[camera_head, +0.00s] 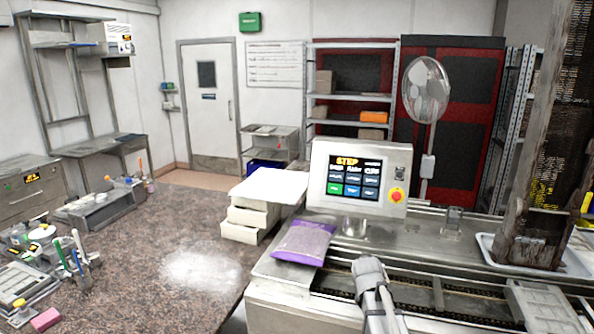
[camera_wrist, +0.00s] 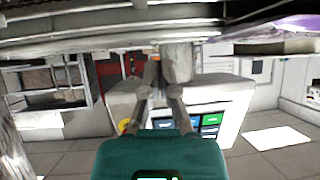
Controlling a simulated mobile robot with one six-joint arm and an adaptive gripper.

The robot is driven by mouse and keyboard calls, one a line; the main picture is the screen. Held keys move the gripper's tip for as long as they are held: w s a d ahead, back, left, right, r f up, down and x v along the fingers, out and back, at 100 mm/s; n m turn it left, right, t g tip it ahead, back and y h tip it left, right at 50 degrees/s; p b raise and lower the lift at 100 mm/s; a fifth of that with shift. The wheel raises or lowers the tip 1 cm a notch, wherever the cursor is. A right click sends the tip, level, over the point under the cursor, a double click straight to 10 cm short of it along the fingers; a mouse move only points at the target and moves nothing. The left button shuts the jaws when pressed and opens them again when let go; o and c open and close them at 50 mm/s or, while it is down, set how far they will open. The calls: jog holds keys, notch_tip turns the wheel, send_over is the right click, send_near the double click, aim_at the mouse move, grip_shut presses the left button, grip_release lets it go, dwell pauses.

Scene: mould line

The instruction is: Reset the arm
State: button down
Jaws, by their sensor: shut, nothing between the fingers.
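My gripper (camera_wrist: 165,66) shows in the wrist view, with its teal body (camera_wrist: 150,158) at the bottom and two grey fingers reaching up the picture. The fingertips are together and nothing shows between them. The wrist picture is upside down. Behind the fingers is the front of the control panel (camera_wrist: 227,103), which the fingers partly hide. In the head view, a grey jointed piece (camera_head: 372,285), which looks like part of my arm, stands at the bottom centre before the line. I cannot make out the fingertips there.
The control panel (camera_head: 320,185) stands on the steel line, with a purple bag (camera_head: 303,242) in front of it. A dark, worn column (camera_head: 547,150) rises at right from a tray (camera_head: 486,244). The speckled counter (camera_head: 150,285) has a powder patch.

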jog(key=s+a+f+n+g, duration=0.1)
jog(key=s+f+g, duration=0.2)
jog(key=s, duration=0.6)
jog(key=s+a+f+n+g+y+b, duration=0.1)
jog(key=s+f+g, duration=0.3)
jog(key=s, duration=0.5)
jog(key=s+a+f+g+y+b, duration=0.1)
jog(key=s+a+f+g, duration=0.1)
jog(key=s, duration=0.8)
jog(key=shift+a+f+n+g, duration=0.35)
jog(key=shift+f+g, duration=0.4)
jog(key=shift+g, duration=0.35)
jog(key=shift+d, duration=0.15)
